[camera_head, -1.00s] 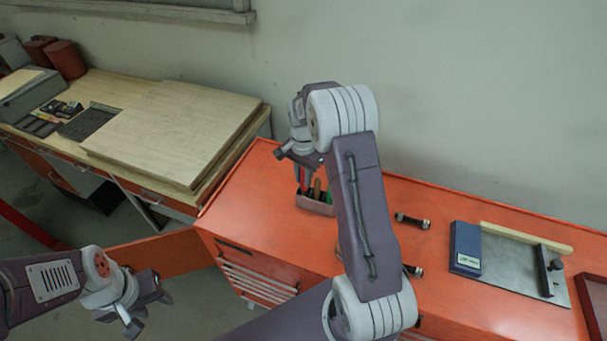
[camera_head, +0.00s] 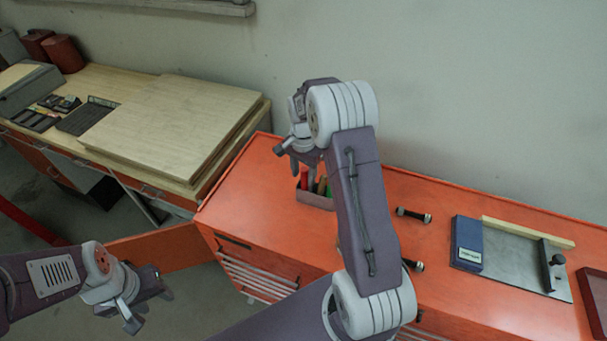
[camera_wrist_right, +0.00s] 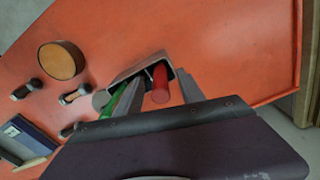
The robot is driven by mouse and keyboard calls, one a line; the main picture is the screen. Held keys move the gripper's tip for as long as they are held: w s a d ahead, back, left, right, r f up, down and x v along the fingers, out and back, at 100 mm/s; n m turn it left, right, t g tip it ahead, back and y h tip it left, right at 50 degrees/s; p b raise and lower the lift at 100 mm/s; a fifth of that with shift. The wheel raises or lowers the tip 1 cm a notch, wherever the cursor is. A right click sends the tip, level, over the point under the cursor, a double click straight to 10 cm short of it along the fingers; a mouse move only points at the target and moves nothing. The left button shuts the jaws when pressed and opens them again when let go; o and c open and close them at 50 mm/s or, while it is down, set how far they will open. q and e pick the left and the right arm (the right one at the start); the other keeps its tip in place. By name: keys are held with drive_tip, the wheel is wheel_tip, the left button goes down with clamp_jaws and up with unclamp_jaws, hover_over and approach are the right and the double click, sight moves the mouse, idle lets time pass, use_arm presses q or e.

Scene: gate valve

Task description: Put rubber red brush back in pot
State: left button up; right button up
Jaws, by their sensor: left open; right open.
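The grey pot (camera_head: 314,199) stands on the orange cabinet top, partly hidden by my right arm. The red brush handle (camera_head: 304,180) sticks up out of the pot at its left side, beside a green handle (camera_head: 328,189). In the right wrist view the pot's rim (camera_wrist_right: 126,75) surrounds the lower part of the red handle (camera_wrist_right: 160,84). My right gripper (camera_head: 293,161) is open above the pot; in the wrist view its fingers (camera_wrist_right: 158,97) lie either side of the red handle, apart from it. My left gripper (camera_head: 150,304) is open and empty at the lower left, away from the cabinet.
Small black-and-metal cylinders (camera_head: 413,215) lie right of my right arm. A blue box (camera_head: 466,243) and a grey plate with a wooden strip (camera_head: 520,262) lie further right. A round brown object (camera_wrist_right: 61,60) shows in the wrist view. A wooden bench (camera_head: 180,125) is at left.

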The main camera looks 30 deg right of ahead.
wheel_tip(320, 180, up, 9)
drive_tip(key=shift+f+b, duration=0.1)
drive_tip(key=shift+b, duration=0.75)
